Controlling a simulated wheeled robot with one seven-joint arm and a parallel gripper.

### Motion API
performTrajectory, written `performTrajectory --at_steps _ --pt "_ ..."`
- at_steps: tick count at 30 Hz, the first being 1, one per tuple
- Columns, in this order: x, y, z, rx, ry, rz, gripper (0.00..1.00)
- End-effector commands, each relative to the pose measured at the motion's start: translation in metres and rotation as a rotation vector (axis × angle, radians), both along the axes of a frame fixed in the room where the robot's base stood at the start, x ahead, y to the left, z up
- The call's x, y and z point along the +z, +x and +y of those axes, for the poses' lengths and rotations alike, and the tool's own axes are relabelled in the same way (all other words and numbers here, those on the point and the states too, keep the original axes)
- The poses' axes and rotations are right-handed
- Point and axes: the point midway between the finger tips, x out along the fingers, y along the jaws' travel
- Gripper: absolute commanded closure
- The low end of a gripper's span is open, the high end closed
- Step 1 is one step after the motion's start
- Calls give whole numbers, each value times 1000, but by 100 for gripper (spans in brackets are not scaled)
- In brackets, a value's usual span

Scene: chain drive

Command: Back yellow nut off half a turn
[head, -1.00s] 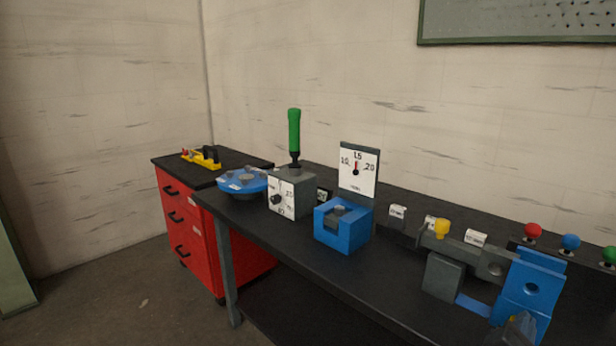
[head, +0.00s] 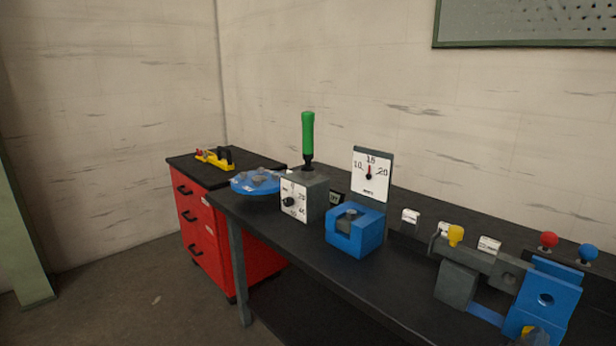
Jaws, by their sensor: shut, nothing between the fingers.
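A small yellow patch (head: 528,330) with a grey part beside it shows at the bottom edge, on the front of a blue bracket (head: 545,298) at the right end of the bench. It may be the yellow nut, but it is cut off by the frame and I cannot tell. My gripper is not in view.
The dark bench (head: 385,285) also bears a blue block (head: 355,235), a dial plate (head: 371,175), a grey box (head: 305,197) with a green handle (head: 307,135) and a blue disc (head: 254,182). A red drawer cabinet (head: 205,230) stands behind left. Floor (head: 130,295) at front left is clear.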

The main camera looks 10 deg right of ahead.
Motion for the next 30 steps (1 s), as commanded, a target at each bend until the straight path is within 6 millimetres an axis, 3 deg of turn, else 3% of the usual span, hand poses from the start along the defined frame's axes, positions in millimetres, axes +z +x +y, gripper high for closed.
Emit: performTrajectory --at_steps 11,23,30 --pt "1 -22 29 1 0 0 100" --pt "0 -24 30 -1 -8 9 100" --pt "-4 -27 34 -3 -144 183 100"
